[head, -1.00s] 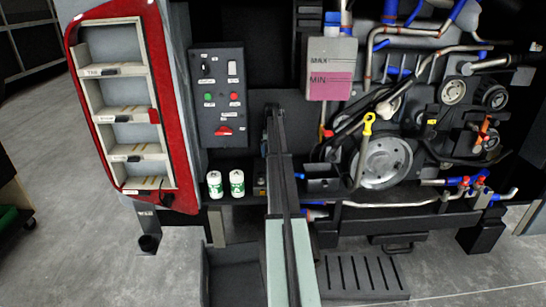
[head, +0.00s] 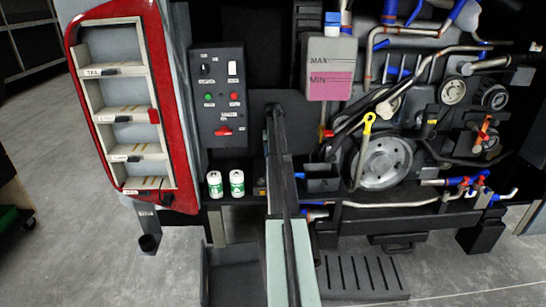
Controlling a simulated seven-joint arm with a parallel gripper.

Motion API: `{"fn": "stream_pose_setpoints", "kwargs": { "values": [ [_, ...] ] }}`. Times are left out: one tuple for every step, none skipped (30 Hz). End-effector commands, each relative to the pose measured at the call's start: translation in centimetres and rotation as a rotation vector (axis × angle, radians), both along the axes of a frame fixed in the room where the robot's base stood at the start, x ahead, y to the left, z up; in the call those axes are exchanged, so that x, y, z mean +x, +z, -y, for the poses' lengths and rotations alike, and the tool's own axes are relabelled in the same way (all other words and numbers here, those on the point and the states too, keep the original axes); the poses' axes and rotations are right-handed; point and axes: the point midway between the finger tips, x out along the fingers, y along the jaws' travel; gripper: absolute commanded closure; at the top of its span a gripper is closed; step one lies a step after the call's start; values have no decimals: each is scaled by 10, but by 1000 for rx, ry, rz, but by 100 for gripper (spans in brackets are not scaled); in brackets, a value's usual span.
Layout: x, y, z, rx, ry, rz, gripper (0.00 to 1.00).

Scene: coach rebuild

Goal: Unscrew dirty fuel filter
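Two small white-and-green canisters that look like filters stand side by side on the ledge below the switch panel, the left canister (head: 214,184) and the right canister (head: 237,183). I cannot tell from their looks whether either is the dirty fuel filter, and no mounted filter can be made out. My arm rises from the bottom middle, just right of the canisters, and covers part of the bay behind it. My gripper cannot be made out, so whether it holds anything is hidden.
A switch panel (head: 219,95) is left of my arm. A pink-filled reservoir (head: 332,68), a small dark open box (head: 322,179), a yellow-handled dipstick (head: 368,123) and an engine pulley (head: 384,162) are to its right. A red-framed door with shelves (head: 120,114) stands open at left.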

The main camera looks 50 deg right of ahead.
Motion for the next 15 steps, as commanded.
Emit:
{"fn": "stream_pose_setpoints", "kwargs": {
  "values": [
    [0,0,0,0,0,0,56],
    [0,0,0,0,0,0,58],
    [0,0,0,0,0,0,62],
    [0,0,0,0,0,0,65],
    [0,0,0,0,0,0,68],
    [0,0,0,0,0,0,72],
    [0,1,0,-1,0,1,73],
    [0,1,0,-1,1,1,73],
    [0,0,0,-1,6,1,73],
    [0,0,0,-1,15,1,73],
    [0,0,0,-1,28,1,73],
    [0,1,0,-1,56,1,73],
    [0,1,0,-1,81,1,73],
    [0,1,0,-1,109,1,73],
    [0,1,0,-1,150,1,73]
  ]
}}
